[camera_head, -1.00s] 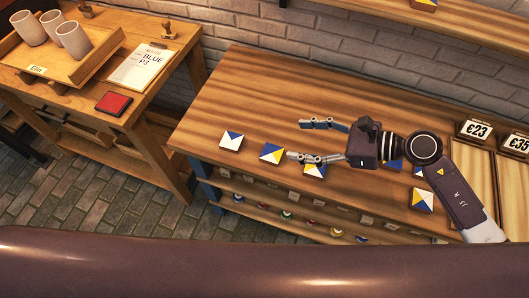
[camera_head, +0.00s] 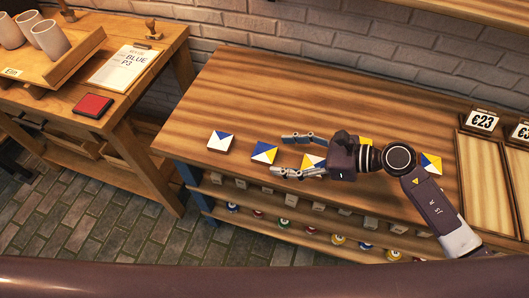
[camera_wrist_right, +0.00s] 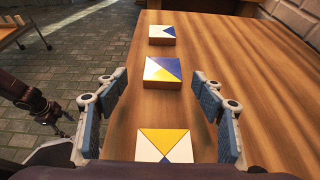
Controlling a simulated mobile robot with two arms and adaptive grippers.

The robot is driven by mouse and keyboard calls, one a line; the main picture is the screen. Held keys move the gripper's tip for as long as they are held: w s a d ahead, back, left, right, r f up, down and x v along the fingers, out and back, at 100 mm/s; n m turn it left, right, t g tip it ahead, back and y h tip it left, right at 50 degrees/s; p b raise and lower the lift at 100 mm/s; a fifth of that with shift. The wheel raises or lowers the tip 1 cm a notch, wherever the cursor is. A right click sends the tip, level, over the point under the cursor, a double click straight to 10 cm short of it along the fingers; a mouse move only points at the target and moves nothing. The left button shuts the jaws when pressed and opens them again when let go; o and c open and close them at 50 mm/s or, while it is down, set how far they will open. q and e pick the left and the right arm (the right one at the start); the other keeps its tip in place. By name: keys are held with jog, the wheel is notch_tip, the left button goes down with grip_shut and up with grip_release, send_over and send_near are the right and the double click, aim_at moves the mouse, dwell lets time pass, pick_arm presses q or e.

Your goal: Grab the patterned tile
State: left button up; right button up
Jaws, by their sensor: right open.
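Several patterned square tiles lie in a row on the wooden table (camera_head: 300,85). A white and blue tile (camera_head: 221,141) is at the left; it is the farthest in the right wrist view (camera_wrist_right: 162,35). A blue, yellow and white tile (camera_head: 264,152) is beside it, just ahead of my right fingertips; it shows centrally in the wrist view (camera_wrist_right: 163,71). A yellow and white tile (camera_head: 309,161) is partly hidden by my right gripper (camera_head: 280,155), nearest in the wrist view (camera_wrist_right: 165,142). That gripper (camera_wrist_right: 160,84) is open and empty, low over the row.
More tiles lie right of the gripper, including a blue and yellow one (camera_head: 431,162). Price signs (camera_head: 482,120) stand at the right. A lower shelf (camera_head: 262,196) holds small pots. A side table has a clipboard (camera_head: 122,66), a red pad (camera_head: 93,105) and cups (camera_head: 50,38). The table's back is clear.

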aim_at(267, 152)
jog(key=p+x, duration=0.1)
jog(key=x, duration=0.4)
jog(key=shift+w+d, duration=0.1)
jog(key=shift+w, duration=0.05)
jog(key=shift+c, duration=0.5)
jog(key=c, duration=1.2)
jog(key=shift+r, duration=0.1)
